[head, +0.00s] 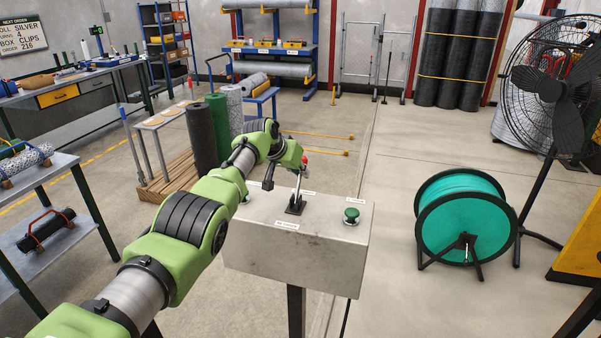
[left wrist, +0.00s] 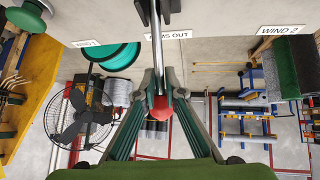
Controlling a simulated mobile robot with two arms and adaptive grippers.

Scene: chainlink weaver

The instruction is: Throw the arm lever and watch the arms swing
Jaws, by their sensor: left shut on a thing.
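The arm lever (head: 297,190) is a thin metal shaft on a black base, standing on top of a grey control box (head: 310,257). It has a red knob (head: 305,159) at its upper end. My left gripper (head: 300,161) is shut at the top of the lever. In the left wrist view, the fingers (left wrist: 160,94) close around the shaft (left wrist: 156,45) just by the red knob (left wrist: 159,110). A label (left wrist: 172,35) beside the lever is partly hidden and reads "MS OUT". My right gripper is in neither view.
A green button (head: 351,214) sits right of the lever; another beside my arm is partly hidden. A teal reel (head: 462,218) and a black fan (head: 556,85) stand at right. Upright rolls (head: 200,135) stand behind my left arm. Floor behind the box is mostly open.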

